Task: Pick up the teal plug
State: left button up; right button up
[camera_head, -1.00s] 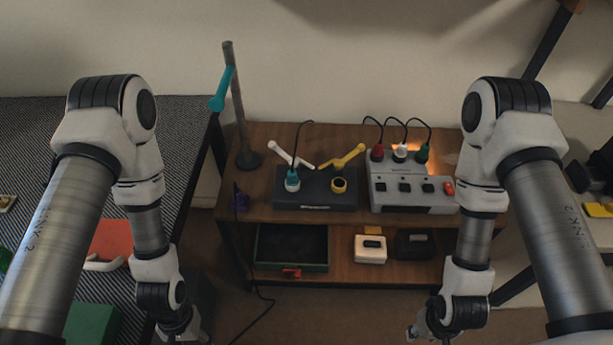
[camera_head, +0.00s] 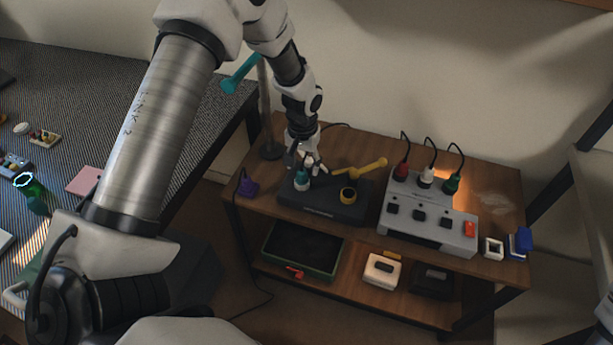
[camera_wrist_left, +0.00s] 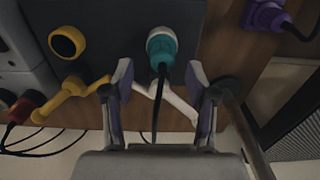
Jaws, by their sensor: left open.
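The teal plug (camera_head: 301,180) stands in the left socket of the dark block (camera_head: 325,207) on the wooden shelf unit's top. In the left wrist view the teal plug (camera_wrist_left: 161,42) has a black cord running down between my fingers. My left gripper (camera_head: 308,165) is at the plug from above, its fingers open. In the left wrist view the gripper's (camera_wrist_left: 158,78) fingers lie on either side of the cord, with the plug body just beyond the tips. A white lever (camera_wrist_left: 172,100) lies behind the plug, partly hidden by the fingers. My right gripper is out of view.
A yellow lever (camera_head: 362,168) is beside the empty yellow-ringed socket (camera_head: 348,194). A purple plug (camera_head: 247,187) lies left of the block. A grey box (camera_head: 428,222) with red, white and green plugs stands to the right. A post (camera_head: 267,120) rises behind left.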

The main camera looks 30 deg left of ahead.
pick_arm(q)
notch_tip(320, 180, down, 3)
jog(key=shift+s+r, duration=0.1)
jog(key=shift+r, duration=0.1)
jog(key=shift+s+a+f, duration=0.1)
jog(key=shift+a+f, duration=0.05)
jog(key=shift+a, duration=0.05)
jog(key=shift+d, duration=0.1)
grip_shut()
jog(key=shift+r, duration=0.6)
notch_tip(320, 180, up, 2)
jog(key=shift+r, duration=0.2)
jog(key=s+d+b, duration=0.2)
jog(key=s, duration=0.5)
jog(key=s+d+r+b, duration=0.1)
jog(key=s+d+b, duration=0.1)
jog(key=s, duration=0.6)
jog(key=shift+d+r+b, duration=0.25)
jog(key=shift+d+b, duration=0.1)
jog(key=shift+b, duration=0.4)
